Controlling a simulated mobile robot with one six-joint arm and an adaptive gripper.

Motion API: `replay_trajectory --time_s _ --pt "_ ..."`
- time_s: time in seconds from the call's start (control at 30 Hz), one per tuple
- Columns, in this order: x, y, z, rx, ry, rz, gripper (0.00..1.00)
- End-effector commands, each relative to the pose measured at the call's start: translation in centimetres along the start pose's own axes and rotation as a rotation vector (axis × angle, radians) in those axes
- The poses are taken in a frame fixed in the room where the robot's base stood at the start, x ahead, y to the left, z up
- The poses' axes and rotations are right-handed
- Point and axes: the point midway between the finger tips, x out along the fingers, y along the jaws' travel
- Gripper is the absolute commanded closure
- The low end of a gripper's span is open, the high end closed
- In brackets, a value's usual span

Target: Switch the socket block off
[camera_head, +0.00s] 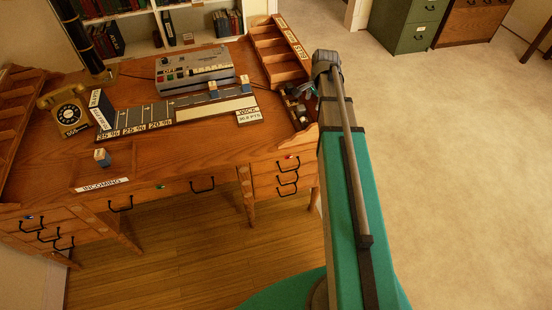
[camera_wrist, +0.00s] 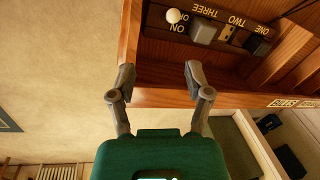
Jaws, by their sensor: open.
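The socket block (camera_wrist: 228,32) is a dark strip inside a wooden compartment at the top of the wrist view. Its pale lettering reads ONE, TWO, THREE and ON, turned around. A white round knob (camera_wrist: 173,15) sits beside the ON lettering at its left end. A grey plug (camera_wrist: 203,31) stands by THREE and a black plug (camera_wrist: 257,45) by ONE. I cannot tell the switch position. My gripper (camera_wrist: 159,78) is open and empty, its fingertips near the compartment's wooden edge, apart from the knob. In the head view my gripper (camera_head: 302,90) is at the desk's right end.
The wooden desk (camera_head: 205,150) holds a yellow telephone (camera_head: 65,110), a grey machine (camera_head: 195,70) and a striped board (camera_head: 150,114). A wooden rack (camera_head: 279,58) stands behind my gripper. The carpet (camera_head: 450,150) is clear.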

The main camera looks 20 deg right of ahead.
Motion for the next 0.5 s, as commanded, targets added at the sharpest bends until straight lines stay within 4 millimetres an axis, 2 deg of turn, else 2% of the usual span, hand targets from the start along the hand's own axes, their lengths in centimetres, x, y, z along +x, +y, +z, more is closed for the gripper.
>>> replay_trajectory --time_s 0.03,0.5 --pt "0.3 0.3 0.9 -0.03 -0.002 0.004 0.35" --pt "1.4 2.1 7.1 -0.322 -0.021 0.042 0.35"
